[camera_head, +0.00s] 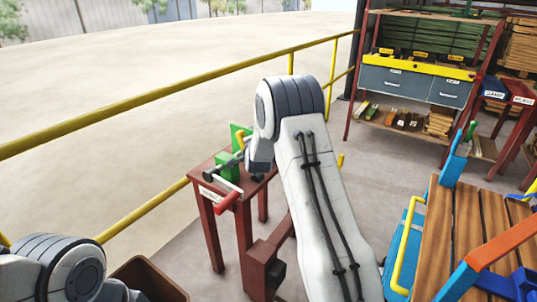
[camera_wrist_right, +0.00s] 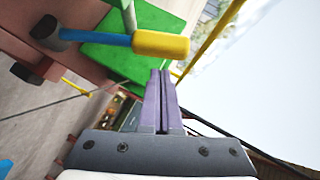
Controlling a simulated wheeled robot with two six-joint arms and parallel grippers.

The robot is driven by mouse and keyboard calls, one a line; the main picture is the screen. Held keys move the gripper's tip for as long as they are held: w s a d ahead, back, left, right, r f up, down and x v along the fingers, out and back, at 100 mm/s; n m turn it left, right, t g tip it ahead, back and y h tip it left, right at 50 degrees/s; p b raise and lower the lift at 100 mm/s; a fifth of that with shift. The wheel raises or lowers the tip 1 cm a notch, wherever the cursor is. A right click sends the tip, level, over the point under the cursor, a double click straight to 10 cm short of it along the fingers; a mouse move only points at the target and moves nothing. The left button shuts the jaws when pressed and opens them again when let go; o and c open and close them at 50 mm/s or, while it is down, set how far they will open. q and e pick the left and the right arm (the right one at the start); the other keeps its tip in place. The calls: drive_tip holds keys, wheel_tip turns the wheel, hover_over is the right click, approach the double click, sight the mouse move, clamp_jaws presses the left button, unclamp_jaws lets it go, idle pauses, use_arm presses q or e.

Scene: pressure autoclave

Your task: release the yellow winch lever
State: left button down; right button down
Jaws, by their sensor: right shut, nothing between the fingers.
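The winch is a green block (camera_head: 228,165) on a small red table. A yellow lever part (camera_head: 241,140) shows at its top in the head view. In the right wrist view the yellow grip of the lever (camera_wrist_right: 162,45) sits on a blue rod (camera_wrist_right: 95,38), in front of the green winch plate (camera_wrist_right: 110,58). My right gripper (camera_wrist_right: 159,73) is shut and empty. Its fingertips are just below the yellow grip in that picture; I cannot tell whether they touch. My right arm hides part of the winch area in the head view. My left gripper is out of view.
The red table (camera_head: 205,180) also carries a red-handled crank (camera_head: 228,201). Yellow railings (camera_head: 150,92) run behind it. A wooden-slatted bench (camera_head: 450,235) stands at right, and a shelf rack (camera_head: 415,85) stands at the back right. A brown bin (camera_head: 150,275) is at lower left.

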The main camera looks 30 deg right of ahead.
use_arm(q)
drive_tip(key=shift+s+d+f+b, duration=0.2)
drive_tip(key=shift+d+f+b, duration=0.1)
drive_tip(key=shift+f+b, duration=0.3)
use_arm(e)
drive_tip(key=d+v, duration=0.1)
drive_tip(key=v, duration=1)
drive_tip(key=shift+s, duration=0.35)
drive_tip(key=shift+d+r, duration=0.1)
drive_tip(key=shift+d, duration=0.05)
